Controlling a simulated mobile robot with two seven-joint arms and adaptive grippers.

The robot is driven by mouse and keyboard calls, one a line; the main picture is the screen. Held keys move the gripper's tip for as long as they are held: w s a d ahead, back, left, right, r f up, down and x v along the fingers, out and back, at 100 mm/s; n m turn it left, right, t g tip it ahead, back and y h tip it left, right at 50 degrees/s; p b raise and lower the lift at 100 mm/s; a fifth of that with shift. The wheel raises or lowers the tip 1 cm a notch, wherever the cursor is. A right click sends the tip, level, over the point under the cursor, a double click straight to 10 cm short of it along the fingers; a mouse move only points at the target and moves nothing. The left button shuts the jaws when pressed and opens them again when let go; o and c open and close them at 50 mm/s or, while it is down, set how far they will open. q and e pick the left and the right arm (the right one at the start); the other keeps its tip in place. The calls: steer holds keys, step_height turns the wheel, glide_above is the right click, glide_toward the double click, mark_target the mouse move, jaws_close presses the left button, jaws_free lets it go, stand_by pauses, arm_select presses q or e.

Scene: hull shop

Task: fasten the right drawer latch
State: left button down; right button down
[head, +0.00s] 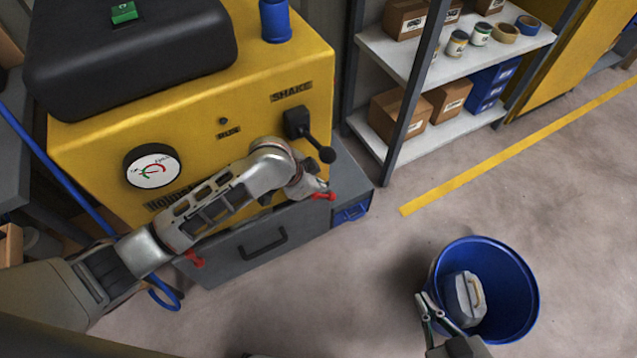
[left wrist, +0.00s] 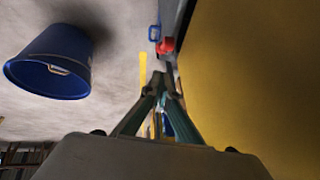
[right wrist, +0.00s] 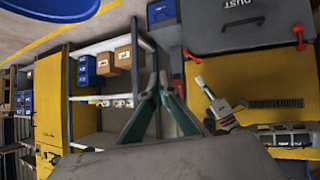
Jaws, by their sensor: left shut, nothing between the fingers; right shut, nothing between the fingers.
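The right drawer latch (head: 323,196) is a small red lever at the upper right of the grey drawer (head: 222,262) under the yellow machine. It lies roughly sideways, and it also shows in the right wrist view (right wrist: 191,56). My left gripper (head: 318,186) is shut and empty, close beside this latch; I cannot tell whether they touch. In the left wrist view the red latch (left wrist: 165,46) is just beyond the closed fingertips. The left latch (head: 193,259) is red and stands more upright in the right wrist view (right wrist: 299,36). My right gripper (head: 425,299) is shut and empty by the blue bin.
The blue bin (head: 528,262) on the floor holds a grey container (head: 462,298). A black lever (head: 318,142) sticks out of the machine (head: 95,150) above the latch. A small blue crate (head: 351,213) is right of the drawer.

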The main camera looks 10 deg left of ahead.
arm_select(q)
steer(key=shift+r, duration=0.1)
arm_select(e)
steer(key=shift+r, duration=0.1)
